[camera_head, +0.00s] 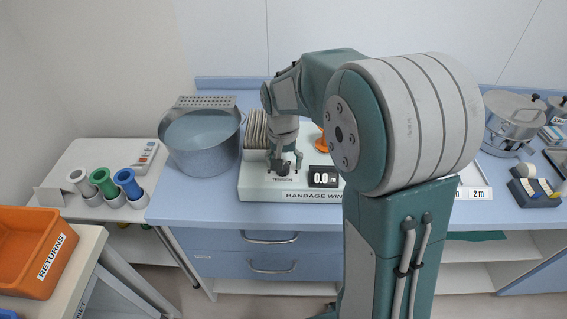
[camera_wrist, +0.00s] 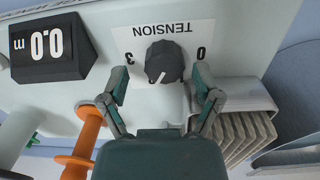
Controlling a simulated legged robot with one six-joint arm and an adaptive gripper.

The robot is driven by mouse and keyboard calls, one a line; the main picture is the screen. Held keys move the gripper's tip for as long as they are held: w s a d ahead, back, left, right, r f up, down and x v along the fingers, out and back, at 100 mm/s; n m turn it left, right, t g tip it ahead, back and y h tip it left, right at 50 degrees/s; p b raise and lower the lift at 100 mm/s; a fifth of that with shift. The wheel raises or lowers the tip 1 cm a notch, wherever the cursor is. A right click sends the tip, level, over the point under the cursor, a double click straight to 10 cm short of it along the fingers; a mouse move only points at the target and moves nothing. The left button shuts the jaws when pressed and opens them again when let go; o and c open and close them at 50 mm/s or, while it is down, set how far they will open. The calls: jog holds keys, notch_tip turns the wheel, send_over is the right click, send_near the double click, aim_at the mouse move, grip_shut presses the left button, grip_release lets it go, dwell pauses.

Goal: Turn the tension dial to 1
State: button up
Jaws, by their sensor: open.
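The tension dial (camera_wrist: 164,62) is a dark round knob on a white plate of the bandage winder (camera_head: 255,190). In the wrist view its TENSION label (camera_wrist: 160,29) is upside down, with 0 at right and 3 at left. The dial's white mark points toward the bottom of the picture, slightly left; no number is readable there. My gripper (camera_wrist: 162,75) is open, with one finger on each side of the dial; I cannot tell if they touch it. In the head view my gripper (camera_head: 285,163) is over the dial, partly hiding it.
A black display (camera_wrist: 47,47) reading 0.0 m stands beside the dial. An orange spool (camera_wrist: 87,135) and a stack of pale sheets (camera_wrist: 236,130) are close to my fingers. A grey basin (camera_head: 203,145) stands left of the winder. The blue counter (camera_head: 190,207) is bare along its front left.

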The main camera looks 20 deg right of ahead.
jog(key=shift+a+f, duration=0.1)
jog(key=shift+f, duration=0.15)
jog(key=shift+a, duration=0.3)
jog(key=shift+c, duration=0.3)
jog(key=shift+a, duration=0.1)
jog(key=c, duration=1.1)
jog(key=shift+d, duration=0.2)
grip_shut()
